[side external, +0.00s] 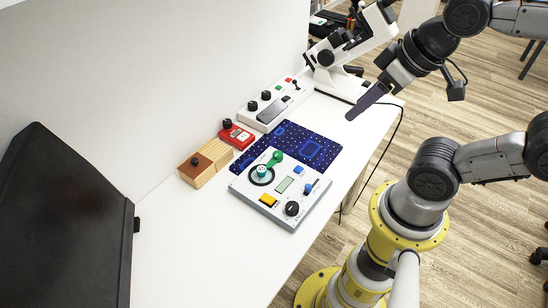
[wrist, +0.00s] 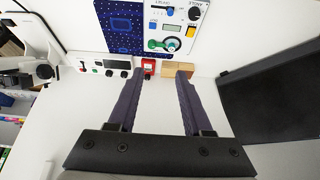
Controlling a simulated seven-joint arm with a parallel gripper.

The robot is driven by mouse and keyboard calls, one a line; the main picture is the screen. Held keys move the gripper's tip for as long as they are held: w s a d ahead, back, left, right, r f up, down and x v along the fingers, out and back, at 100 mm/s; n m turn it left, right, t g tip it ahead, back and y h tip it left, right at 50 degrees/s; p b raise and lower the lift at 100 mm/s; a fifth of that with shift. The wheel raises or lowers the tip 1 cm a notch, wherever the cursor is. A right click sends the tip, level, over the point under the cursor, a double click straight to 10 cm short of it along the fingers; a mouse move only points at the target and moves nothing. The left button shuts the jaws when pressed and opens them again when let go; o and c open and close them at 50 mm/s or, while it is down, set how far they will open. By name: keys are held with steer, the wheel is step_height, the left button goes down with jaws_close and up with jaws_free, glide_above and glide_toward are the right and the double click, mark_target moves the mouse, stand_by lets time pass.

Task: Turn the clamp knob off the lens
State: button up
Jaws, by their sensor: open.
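A white optical instrument (side external: 350,48) with black knobs stands on the far end of the table in the side view. A black knob (side external: 325,58) sits low on its body. The instrument also shows at the left of the wrist view (wrist: 38,62). I cannot make out a lens or tell which knob is its clamp. My gripper (side external: 352,114) is above the table, in front of the instrument and apart from it. In the wrist view its two dark fingers (wrist: 160,74) stand wide apart with nothing between them.
A white control panel (side external: 243,190) with a green lever (side external: 276,157) lies on the table. Around it are a blue dotted mat (side external: 318,150), a red box (side external: 236,136), a wooden block (side external: 205,163) and a white box with knobs (side external: 252,115). A black screen (side external: 65,220) stands left.

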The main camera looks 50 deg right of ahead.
steer(key=shift+o, duration=1.1)
steer(key=shift+w+r+m, duration=0.15)
steer(key=shift+m, duration=0.55)
steer(key=m+g, duration=0.6)
steer(key=m, duration=0.5)
glide_above(278, 153)
step_height(278, 153, down, 13)
step_height(278, 153, down, 15)
steer(key=shift+a+r, duration=0.1)
steer(key=shift+r, duration=0.05)
